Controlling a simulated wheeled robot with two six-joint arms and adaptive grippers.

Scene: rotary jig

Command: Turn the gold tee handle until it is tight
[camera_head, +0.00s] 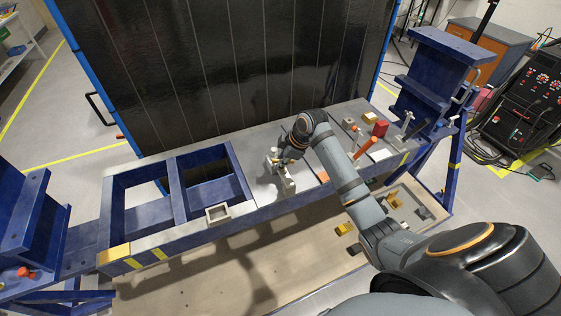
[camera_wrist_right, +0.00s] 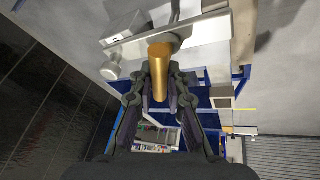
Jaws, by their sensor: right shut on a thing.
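The gold tee handle (camera_wrist_right: 159,66) shows in the right wrist view as a smooth gold bar pointing toward the camera. My right gripper (camera_wrist_right: 160,80) is shut on it, with one dark finger on each side of the bar. In the head view my right gripper (camera_head: 284,162) is over the middle of the blue jig's grey top plate, beside small silver fittings. I cannot make out the gold handle in the head view, where the gripper and wrist cover that spot. My left gripper is not in view.
The blue jig frame (camera_head: 108,202) has two open bays left of the gripper. A tall black panel (camera_head: 230,70) stands behind it. An orange-red bar (camera_head: 366,144), a red block (camera_head: 380,128) and a yellow block (camera_head: 369,118) sit to the right. A small grey open box (camera_head: 217,214) is at the front edge.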

